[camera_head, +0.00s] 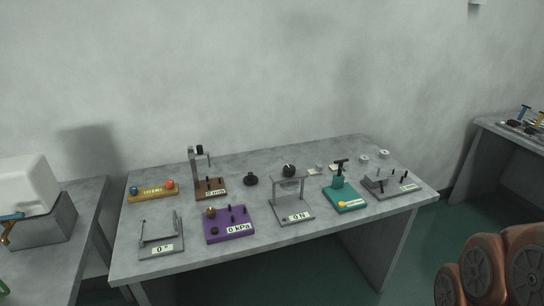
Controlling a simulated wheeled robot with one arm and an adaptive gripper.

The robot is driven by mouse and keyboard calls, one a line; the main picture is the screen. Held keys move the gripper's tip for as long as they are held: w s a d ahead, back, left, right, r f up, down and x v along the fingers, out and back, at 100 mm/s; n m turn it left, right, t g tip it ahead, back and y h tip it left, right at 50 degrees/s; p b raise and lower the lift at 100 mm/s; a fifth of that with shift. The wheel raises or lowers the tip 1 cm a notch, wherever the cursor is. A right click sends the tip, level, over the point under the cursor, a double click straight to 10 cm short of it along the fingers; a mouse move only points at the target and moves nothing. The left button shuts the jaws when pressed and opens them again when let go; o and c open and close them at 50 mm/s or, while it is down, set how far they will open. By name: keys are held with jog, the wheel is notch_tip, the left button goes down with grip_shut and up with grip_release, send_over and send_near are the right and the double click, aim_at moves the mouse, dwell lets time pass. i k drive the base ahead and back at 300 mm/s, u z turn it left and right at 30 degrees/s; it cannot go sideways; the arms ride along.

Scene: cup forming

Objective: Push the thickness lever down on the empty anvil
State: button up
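The thickness gauge (210,188) stands at the back left of the long grey table. It has a brown base with a small white label, which seems to read in mm, and an upright grey post (192,168). The thickness lever's black knob (199,150) is at the top, beside the post head. A thin spindle (208,160) hangs to its right, above the base. The anvil is too small to make out, and I see nothing clearly resting on it. My gripper is not in view.
A yellow block with coloured knobs (153,191) is left of the gauge, a black round piece (251,180) right. In front stand a grey device (160,248) and a purple kPa box (229,224). Further right are an N frame (292,208) and green stand (344,197).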

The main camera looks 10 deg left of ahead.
aim_at(341, 162)
jog(key=u, duration=1)
jog(key=i, duration=1.2)
jog(key=u, duration=0.5)
